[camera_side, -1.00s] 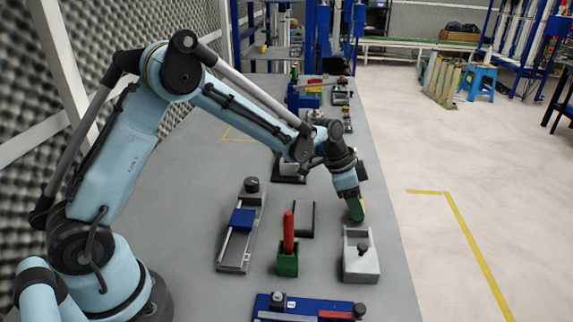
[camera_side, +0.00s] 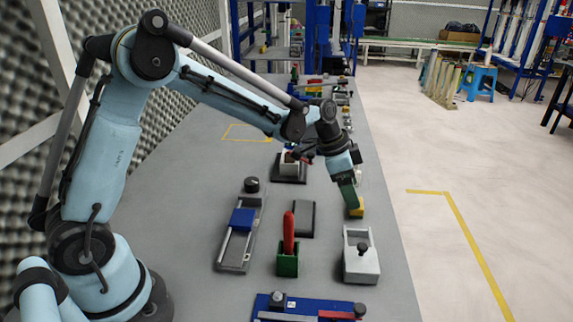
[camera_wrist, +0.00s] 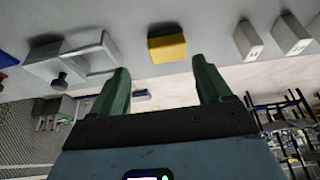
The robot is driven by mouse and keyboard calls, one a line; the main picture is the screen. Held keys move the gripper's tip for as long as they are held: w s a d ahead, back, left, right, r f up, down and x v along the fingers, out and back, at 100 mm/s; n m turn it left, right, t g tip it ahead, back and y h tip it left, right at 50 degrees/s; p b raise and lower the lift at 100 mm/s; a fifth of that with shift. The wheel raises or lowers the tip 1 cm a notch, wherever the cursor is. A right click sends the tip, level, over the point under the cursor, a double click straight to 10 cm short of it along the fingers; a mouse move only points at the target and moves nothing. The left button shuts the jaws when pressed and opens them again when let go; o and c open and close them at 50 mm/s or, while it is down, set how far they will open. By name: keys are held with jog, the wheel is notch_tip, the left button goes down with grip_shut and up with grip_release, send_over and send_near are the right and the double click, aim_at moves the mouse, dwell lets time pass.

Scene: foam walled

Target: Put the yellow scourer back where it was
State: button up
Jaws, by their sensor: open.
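The yellow scourer (camera_side: 357,208) is a small yellow block on the grey table near its right edge, just beyond the white box with the dark knob. In the wrist view the scourer (camera_wrist: 167,46) lies on the table, ahead of my fingers and clear of them. My gripper (camera_side: 352,205) points down close to the scourer in the side view, its green finger partly covering it. In the wrist view my gripper's two green fingers (camera_wrist: 158,82) are wide apart with nothing between them. What marks the scourer's earlier place cannot be told.
The white box (camera_side: 361,262) with a dark knob stands nearer the camera. A green holder (camera_side: 288,262) with a red handle, a dark grey block (camera_side: 304,220) and a rail with a blue slider (camera_side: 242,219) stand to its left. Bare table surrounds the scourer's left side.

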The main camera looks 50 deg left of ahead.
jog(key=s+a+r+n+t+y, duration=0.2)
jog(key=s+a+r+n, duration=0.15)
jog(key=s+r, duration=0.75)
jog(key=s+a+f+n+t+y, duration=0.1)
jog(key=s+f+n+t, duration=0.1)
jog(key=s+n, duration=0.3)
jog(key=s, duration=0.4)
jog(key=shift+s+a+f, duration=0.3)
jog(key=shift+s+f, duration=0.05)
jog(key=shift+n, duration=0.25)
